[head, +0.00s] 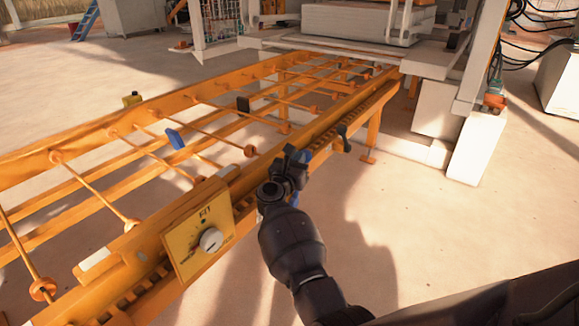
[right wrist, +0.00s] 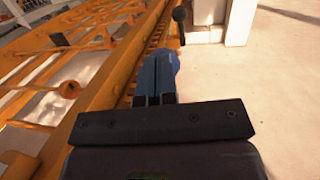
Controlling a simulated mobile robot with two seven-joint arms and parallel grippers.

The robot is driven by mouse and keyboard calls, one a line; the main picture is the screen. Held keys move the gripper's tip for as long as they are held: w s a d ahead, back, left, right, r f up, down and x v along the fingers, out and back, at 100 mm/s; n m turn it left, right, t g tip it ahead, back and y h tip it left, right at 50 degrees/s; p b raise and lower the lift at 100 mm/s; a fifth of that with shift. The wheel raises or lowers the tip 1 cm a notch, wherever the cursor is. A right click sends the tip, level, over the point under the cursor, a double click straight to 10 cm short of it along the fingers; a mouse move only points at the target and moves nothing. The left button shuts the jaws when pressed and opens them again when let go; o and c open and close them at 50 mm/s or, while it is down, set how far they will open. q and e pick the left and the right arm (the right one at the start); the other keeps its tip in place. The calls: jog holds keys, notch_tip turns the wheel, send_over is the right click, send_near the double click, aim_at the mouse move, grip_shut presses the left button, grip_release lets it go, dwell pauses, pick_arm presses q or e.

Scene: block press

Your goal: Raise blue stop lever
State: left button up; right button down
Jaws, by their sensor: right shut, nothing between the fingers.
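My right gripper (head: 292,158) is shut and empty at the near side rail of the orange roller conveyor. A blue lever (head: 295,200) shows in small patches behind and beside the gripper, mostly hidden by it. In the right wrist view the blue lever (right wrist: 159,68) is right beyond the shut fingertips (right wrist: 154,92), touching or nearly so; I cannot tell which. Its tilt is hard to judge. A blue stop plate (head: 175,138) stands up among the rollers. My left gripper is not in view.
A black-knobbed lever (head: 343,140) stands farther along the same rail; it also shows in the right wrist view (right wrist: 179,16). A yellow panel with a white knob (head: 210,239) is nearer on the rail. A white press frame (head: 477,145) stands at back right. Floor right of the conveyor is clear.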

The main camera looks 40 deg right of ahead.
aim_at(307, 152)
jog(key=shift+w+d+r, duration=0.25)
jog(key=shift+w+d, duration=0.05)
jog(key=shift+d, duration=0.3)
jog(key=shift+w+d+f+m+g+y+p, duration=0.15)
jog(key=shift+d+m+g+y+p, duration=0.15)
jog(key=shift+y, duration=0.3)
jog(key=shift+w+d+m+g+y+p, duration=0.15)
jog(key=shift+d+g+y, duration=0.25)
jog(key=shift+y, duration=0.2)
jog(key=shift+w+d+f, duration=0.1)
jog(key=shift+d+f, duration=0.15)
jog(key=shift+d, duration=0.2)
jog(key=shift+d+r, duration=0.1)
jog(key=shift+d, duration=0.1)
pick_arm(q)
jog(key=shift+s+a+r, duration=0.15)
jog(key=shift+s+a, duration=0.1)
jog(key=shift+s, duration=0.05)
pick_arm(e)
jog(key=shift+d, duration=0.1)
